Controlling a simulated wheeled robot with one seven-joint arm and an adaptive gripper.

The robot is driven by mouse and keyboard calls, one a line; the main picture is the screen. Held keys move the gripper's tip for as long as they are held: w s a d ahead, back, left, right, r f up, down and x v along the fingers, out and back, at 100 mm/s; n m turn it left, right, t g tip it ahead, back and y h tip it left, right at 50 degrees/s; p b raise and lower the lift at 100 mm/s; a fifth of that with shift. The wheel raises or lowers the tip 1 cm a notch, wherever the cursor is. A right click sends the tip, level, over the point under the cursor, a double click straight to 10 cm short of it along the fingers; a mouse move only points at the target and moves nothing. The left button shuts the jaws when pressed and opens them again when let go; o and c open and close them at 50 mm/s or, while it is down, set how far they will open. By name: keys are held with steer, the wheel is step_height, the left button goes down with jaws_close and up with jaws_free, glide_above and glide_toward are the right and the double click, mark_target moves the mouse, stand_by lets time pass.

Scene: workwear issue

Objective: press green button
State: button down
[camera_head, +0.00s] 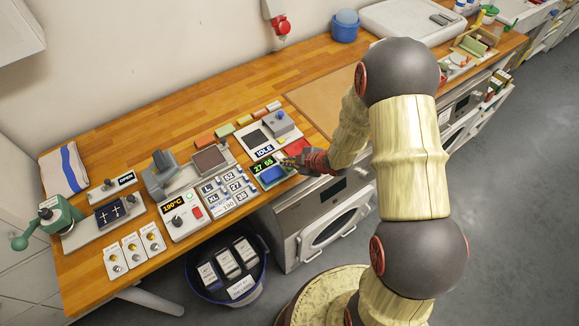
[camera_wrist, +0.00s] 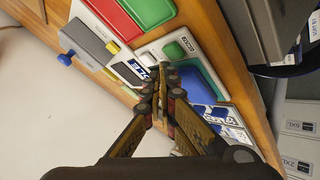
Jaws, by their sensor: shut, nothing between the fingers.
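In the wrist view a small green button (camera_wrist: 173,51) sits on a pale panel beside a label and near the dark IDLE display (camera_wrist: 134,70). My gripper (camera_wrist: 163,70) is shut and empty. Its fingertips show just below the green button in that picture, and I cannot tell whether they touch anything. In the head view my gripper (camera_head: 285,160) is low over the control panels, right of the IDLE display (camera_head: 264,151) and the green-digit display (camera_head: 263,164).
Around it on the wooden bench (camera_head: 190,105) are a blue panel (camera_head: 272,175), labelled keys (camera_head: 230,187), a temperature unit (camera_head: 183,213) and a blue-knobbed device (camera_head: 281,122). A blue bin (camera_head: 232,270) stands below the front edge.

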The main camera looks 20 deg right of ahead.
mark_target(288, 169)
step_height(288, 169, up, 5)
steer(key=p, duration=0.4)
stand_by(0.9)
